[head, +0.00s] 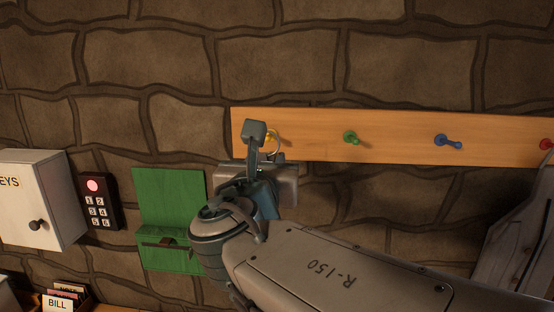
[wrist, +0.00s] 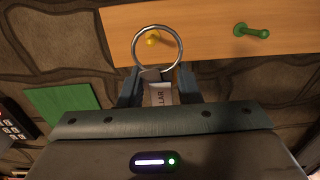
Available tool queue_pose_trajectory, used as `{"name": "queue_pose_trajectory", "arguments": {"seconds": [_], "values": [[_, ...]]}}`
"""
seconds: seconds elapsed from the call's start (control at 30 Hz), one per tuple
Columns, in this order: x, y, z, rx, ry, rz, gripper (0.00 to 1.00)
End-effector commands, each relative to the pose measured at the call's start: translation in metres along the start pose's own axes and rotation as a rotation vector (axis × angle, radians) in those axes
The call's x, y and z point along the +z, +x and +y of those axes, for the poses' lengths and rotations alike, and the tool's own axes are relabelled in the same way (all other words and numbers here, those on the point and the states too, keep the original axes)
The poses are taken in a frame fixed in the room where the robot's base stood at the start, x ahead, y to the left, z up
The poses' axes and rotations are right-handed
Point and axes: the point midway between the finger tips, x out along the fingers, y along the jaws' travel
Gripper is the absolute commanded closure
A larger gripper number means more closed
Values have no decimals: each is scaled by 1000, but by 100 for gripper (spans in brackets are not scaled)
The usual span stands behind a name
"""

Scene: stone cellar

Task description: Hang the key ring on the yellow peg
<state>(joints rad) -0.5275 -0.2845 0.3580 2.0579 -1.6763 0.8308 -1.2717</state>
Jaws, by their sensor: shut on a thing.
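The key ring (wrist: 180,45) is a metal hoop with a pale tag (wrist: 161,95) whose printed letters partly show. My gripper (wrist: 158,78) is shut on it, and the hoop stands out beyond the fingertips. In the wrist view the yellow peg (wrist: 152,39) appears inside the hoop's outline; I cannot tell whether the hoop is around the peg or in front of it. In the head view the yellow peg (head: 270,135) is partly hidden behind my gripper (head: 268,160), and part of the hoop (head: 278,146) shows beside it.
The wooden rail (head: 390,133) on the stone wall also bears a green peg (head: 351,137), a blue peg (head: 447,141) and a red peg (head: 546,144). To the left are a green wall holder (head: 170,205), a keypad (head: 99,201) and a white key cabinet (head: 38,190).

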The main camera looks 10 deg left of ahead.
Motion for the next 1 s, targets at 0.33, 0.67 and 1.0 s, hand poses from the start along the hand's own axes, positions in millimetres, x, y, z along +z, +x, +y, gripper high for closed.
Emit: {"name": "queue_pose_trajectory", "arguments": {"seconds": [0.33, 0.67, 1.0], "values": [[-1, -4, 8, 20, 1, 0, 86], [-7, 19, 6, 14, 0, 0, 86], [-12, 42, 6, 14, 0, 0, 86]]}}
